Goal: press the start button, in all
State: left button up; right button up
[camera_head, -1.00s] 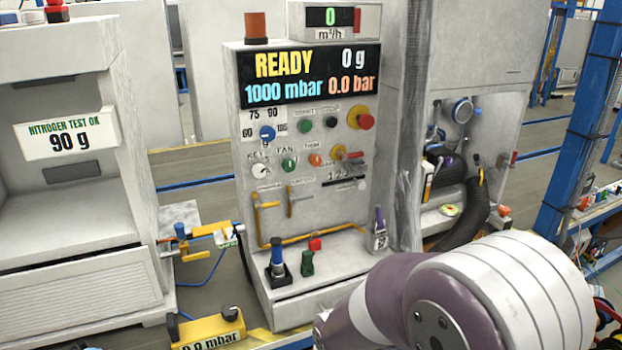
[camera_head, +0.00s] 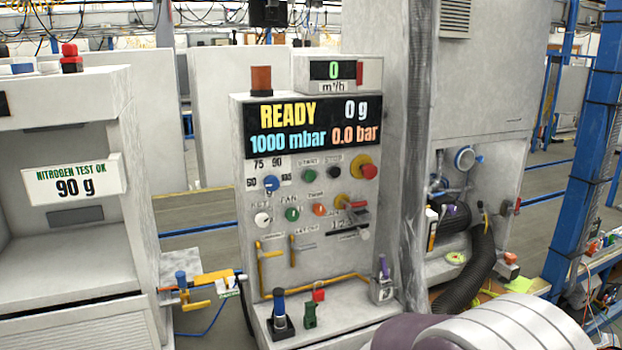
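The control panel (camera_head: 240,220) of the charging station stands upright in the middle of the head view. Its display (camera_head: 312,125) reads READY, 0 g, 1000 mbar and 0.0 bar. A small green button (camera_head: 310,174) sits in the upper button row, under a tiny label that seems to read START. A black button (camera_head: 333,172) is just right of it, and a red knob on a yellow base (camera_head: 369,171) is further right. Nothing covers these buttons. One arm link of mine shows at the bottom right edge, below the panel's buttons. Neither gripper is in view.
Lower on the panel are a blue knob (camera_head: 271,184), a second green knob (camera_head: 292,214), an orange button (camera_head: 319,209) and yellow pipework. A cabinet reading 90 g (camera_head: 75,183) stands at left. A black hose (camera_head: 474,265) and blue post (camera_head: 585,160) are at right.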

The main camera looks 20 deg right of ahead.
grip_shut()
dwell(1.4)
